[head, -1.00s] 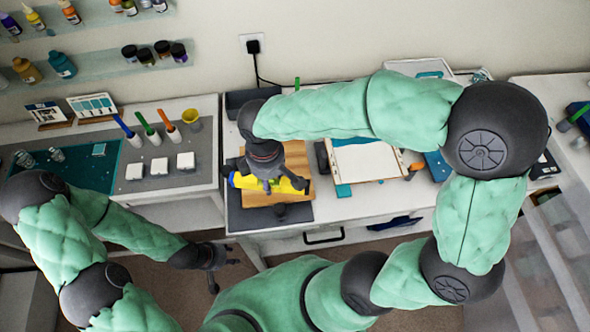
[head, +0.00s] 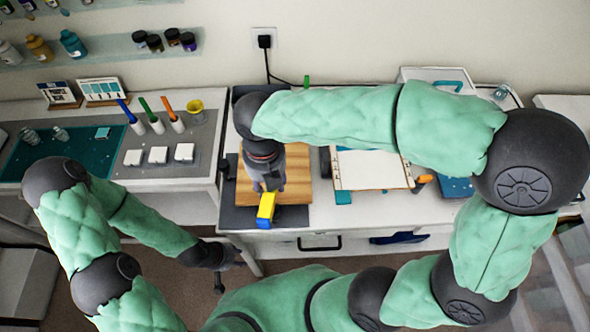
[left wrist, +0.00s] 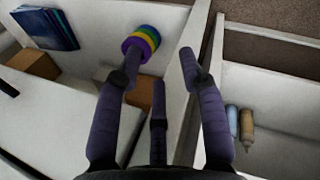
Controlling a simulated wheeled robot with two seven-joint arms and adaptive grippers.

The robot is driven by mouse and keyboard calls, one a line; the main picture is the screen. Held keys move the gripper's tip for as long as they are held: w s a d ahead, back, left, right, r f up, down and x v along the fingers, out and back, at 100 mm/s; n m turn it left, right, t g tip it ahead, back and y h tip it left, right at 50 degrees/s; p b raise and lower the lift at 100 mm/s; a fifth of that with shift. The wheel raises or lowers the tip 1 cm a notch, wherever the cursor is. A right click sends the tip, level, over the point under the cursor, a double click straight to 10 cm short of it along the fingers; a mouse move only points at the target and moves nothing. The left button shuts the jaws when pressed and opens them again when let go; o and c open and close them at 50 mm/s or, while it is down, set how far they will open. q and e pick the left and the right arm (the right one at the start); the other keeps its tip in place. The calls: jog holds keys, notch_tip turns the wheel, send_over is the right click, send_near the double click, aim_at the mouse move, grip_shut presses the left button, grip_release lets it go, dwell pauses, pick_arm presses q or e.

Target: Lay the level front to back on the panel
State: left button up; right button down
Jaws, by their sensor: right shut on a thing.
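The level (head: 266,210) is yellow with a blue end and a dark end face. It points front to back, its near end past the front edge of the wooden panel (head: 298,178). My right gripper (head: 269,187) is shut on it, over the panel, and hides its far part. I cannot tell whether the level touches the panel. My left gripper (head: 226,262) hangs low in front of the bench, away from both. In the left wrist view its fingers (left wrist: 160,78) are spread with nothing between them.
A dark mat (head: 236,217) lies under the panel. Right of it are a framed white sheet (head: 372,170) and an orange-tipped tool (head: 425,179). Pens and white blocks (head: 158,155) stand at left. Tape rolls (left wrist: 141,42) and bottles (left wrist: 246,125) sit in the lower storage.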

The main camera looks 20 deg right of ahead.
jog(key=shift+s+d+n, duration=0.1)
jog(key=shift+n, duration=0.9)
jog(key=shift+w+d+f+b, duration=0.15)
jog(key=shift+w+b, duration=0.1)
jog(key=shift+b, duration=0.05)
jog(key=b, duration=0.2)
send_near(288, 169)
jog(key=s+a+r, duration=0.2)
jog(key=s+a, duration=0.1)
jog(key=s, duration=0.1)
jog(key=w+f, duration=0.1)
jog(key=w+d+f, duration=0.1)
jog(key=d+f, duration=0.1)
jog(key=f, duration=0.1)
jog(key=shift+w+b, duration=0.35)
jog(key=shift+w, duration=0.05)
jog(key=shift+w+d+f, duration=0.25)
jog(key=shift+w+f, duration=0.05)
jog(key=shift+f, duration=0.15)
jog(key=shift+w+d+f, duration=0.2)
jog(key=shift+w+f, duration=0.05)
jog(key=shift+f, duration=0.15)
jog(key=shift+w+f+b, duration=0.1)
jog(key=shift+f+b, duration=0.5)
jog(key=shift+f, duration=0.9)
jog(key=shift+f, duration=0.1)
jog(key=c, duration=0.8)
grip_release()
jog(key=shift+o, duration=0.2)
